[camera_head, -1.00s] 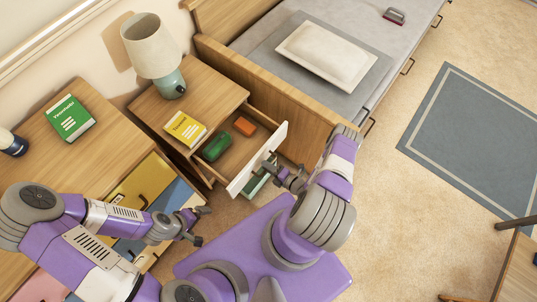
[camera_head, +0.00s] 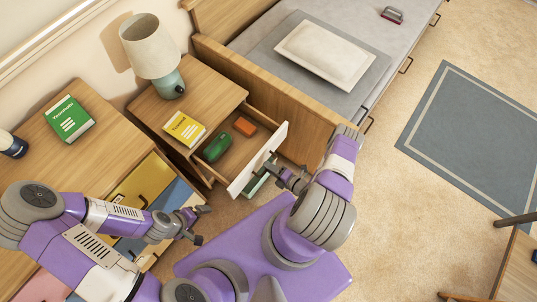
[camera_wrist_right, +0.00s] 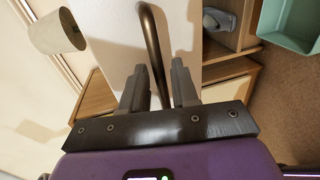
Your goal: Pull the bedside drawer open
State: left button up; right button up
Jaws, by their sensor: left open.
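The bedside drawer (camera_head: 258,163) is pulled out of the wooden nightstand (camera_head: 211,81). Its white front faces my right arm. Inside lie a green object (camera_head: 217,147) and an orange block (camera_head: 245,126). My right gripper (camera_head: 284,171) is at the drawer front.
A wooden desk (camera_head: 50,140) with a green book (camera_head: 69,119) is at left. The bed (camera_head: 300,95) is behind the drawer.

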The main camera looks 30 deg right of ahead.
jog(key=p+v, duration=0.1)
jog(key=v, duration=0.5)
jog(key=shift+s, duration=0.25)
jog(key=shift+d, duration=0.1)
